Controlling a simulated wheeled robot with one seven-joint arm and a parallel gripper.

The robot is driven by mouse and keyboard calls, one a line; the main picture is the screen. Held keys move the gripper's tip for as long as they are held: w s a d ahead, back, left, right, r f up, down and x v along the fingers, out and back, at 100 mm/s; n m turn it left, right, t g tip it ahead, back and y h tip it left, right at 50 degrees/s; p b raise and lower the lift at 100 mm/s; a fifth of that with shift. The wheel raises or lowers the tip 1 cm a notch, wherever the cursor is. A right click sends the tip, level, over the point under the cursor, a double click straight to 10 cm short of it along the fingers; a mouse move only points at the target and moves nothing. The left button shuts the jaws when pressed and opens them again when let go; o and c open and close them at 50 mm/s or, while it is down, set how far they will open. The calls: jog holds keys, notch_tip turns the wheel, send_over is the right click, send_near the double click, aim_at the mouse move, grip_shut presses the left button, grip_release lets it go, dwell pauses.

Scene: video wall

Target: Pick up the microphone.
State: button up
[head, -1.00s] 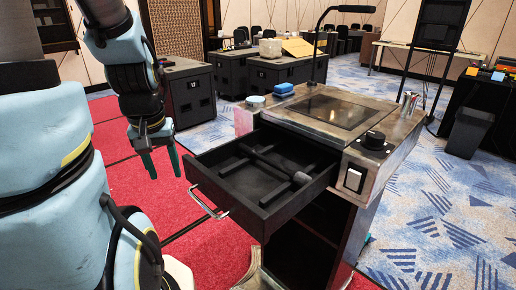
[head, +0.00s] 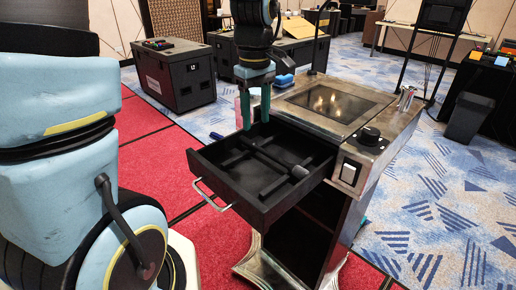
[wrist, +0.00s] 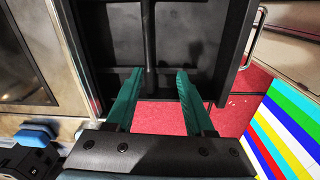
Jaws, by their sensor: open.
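The microphone (head: 272,158) is dark and slim with a greyer rounded head, and it lies in the black open drawer (head: 235,206). Its head is toward the drawer's right side. In the wrist view a dark rod (wrist: 149,45), which looks like the microphone's handle, runs up from between the fingertips; its head is out of that view. My gripper (head: 254,117) is open and empty, fingers pointing down, above the drawer's far left part. The green fingers also show in the wrist view (wrist: 159,76), apart from the rod.
Raised dark strips cross the drawer floor. The drawer has a metal handle (head: 213,196) and sits under a metal counter with a dark glass top (head: 331,101), a knob (head: 369,135) and a switch. A blue sponge (head: 284,80) lies behind the gripper. Black cases (head: 172,72) stand farther back.

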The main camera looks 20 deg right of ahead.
aim_at(273, 155)
jog(key=s+d+n, duration=0.1)
jog(key=s+d, duration=0.1)
jog(key=d, duration=0.2)
jog(key=shift+w+f+p, duration=0.1)
jog(key=shift+f+p, duration=1.55)
jog(key=shift+f, duration=3.35)
grip_shut()
